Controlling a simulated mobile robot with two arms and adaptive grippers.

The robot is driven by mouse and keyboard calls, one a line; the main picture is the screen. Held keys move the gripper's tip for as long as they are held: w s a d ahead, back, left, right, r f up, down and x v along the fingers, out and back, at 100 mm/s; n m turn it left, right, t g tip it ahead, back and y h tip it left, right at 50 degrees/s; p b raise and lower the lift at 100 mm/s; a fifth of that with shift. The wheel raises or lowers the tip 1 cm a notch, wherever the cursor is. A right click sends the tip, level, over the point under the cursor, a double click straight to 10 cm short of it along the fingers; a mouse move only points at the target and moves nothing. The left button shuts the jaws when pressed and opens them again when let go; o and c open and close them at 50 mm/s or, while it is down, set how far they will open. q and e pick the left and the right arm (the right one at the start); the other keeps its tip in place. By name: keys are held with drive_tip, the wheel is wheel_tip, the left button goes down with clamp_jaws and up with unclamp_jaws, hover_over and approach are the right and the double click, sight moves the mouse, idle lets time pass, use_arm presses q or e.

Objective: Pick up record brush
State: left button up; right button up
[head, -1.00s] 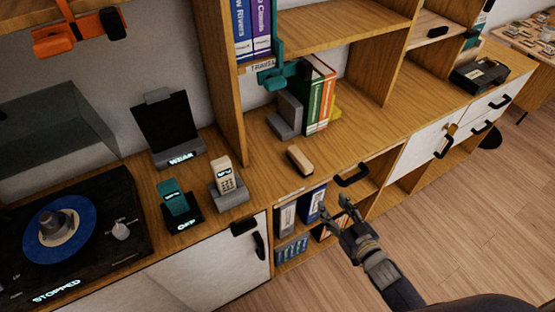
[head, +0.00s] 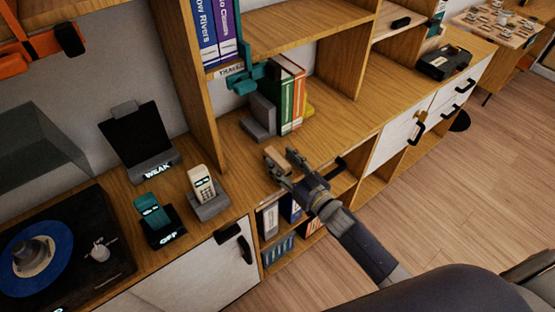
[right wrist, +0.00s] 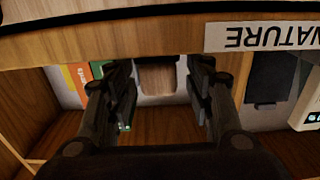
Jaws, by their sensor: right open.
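The record brush (head: 277,158) is a small block with a light wooden top, lying on the wooden cabinet top near its front edge. My right gripper (head: 281,167) is open, its fingertips close to the brush in the head view and partly covering it. In the right wrist view a brown wooden block, apparently the brush (right wrist: 157,78), shows between the two spread fingers of my right gripper (right wrist: 160,88). I cannot tell whether a finger touches it. My left gripper is not in view.
A grey bookend (head: 259,117) and green and orange books (head: 289,95) stand behind the brush. A beige phone (head: 202,184) in a grey dock stands to its left, with a turntable (head: 65,245) farther left. The cabinet top to the right is largely clear.

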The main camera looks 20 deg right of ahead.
drive_tip(key=shift+x, duration=1.45)
clamp_jaws()
drive_tip(key=shift+r, duration=0.1)
